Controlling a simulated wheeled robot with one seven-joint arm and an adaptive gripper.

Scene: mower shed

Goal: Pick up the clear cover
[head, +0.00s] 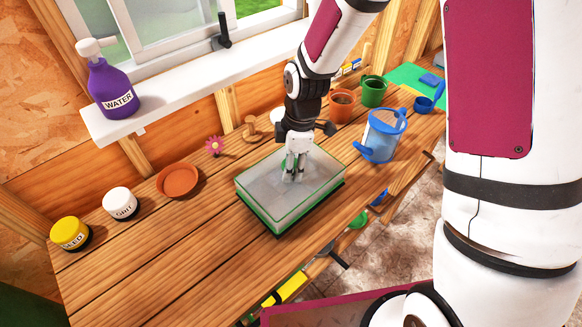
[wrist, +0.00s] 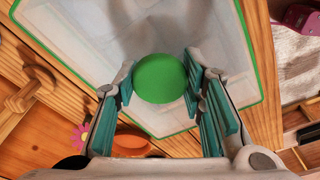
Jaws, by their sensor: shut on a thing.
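The clear cover (head: 262,199) is a see-through box-shaped lid with a green rim. It sits over a green tray (head: 300,215) on the wooden bench in the head view. In the wrist view the cover (wrist: 95,35) fills the upper middle, with a round green knob (wrist: 160,78) on its top. My gripper (head: 292,172) points down at the top of the cover. In the wrist view its teal-padded fingers (wrist: 159,90) stand on either side of the knob, shut on it. The knob is mostly hidden by the fingers in the head view.
A blue-handled clear watering can (head: 381,135) stands close to the right of the cover. Terracotta (head: 341,104) and green (head: 373,92) pots are behind it. An orange saucer (head: 178,180) and two jars (head: 121,203) are left. A purple water bottle (head: 112,88) stands on the sill.

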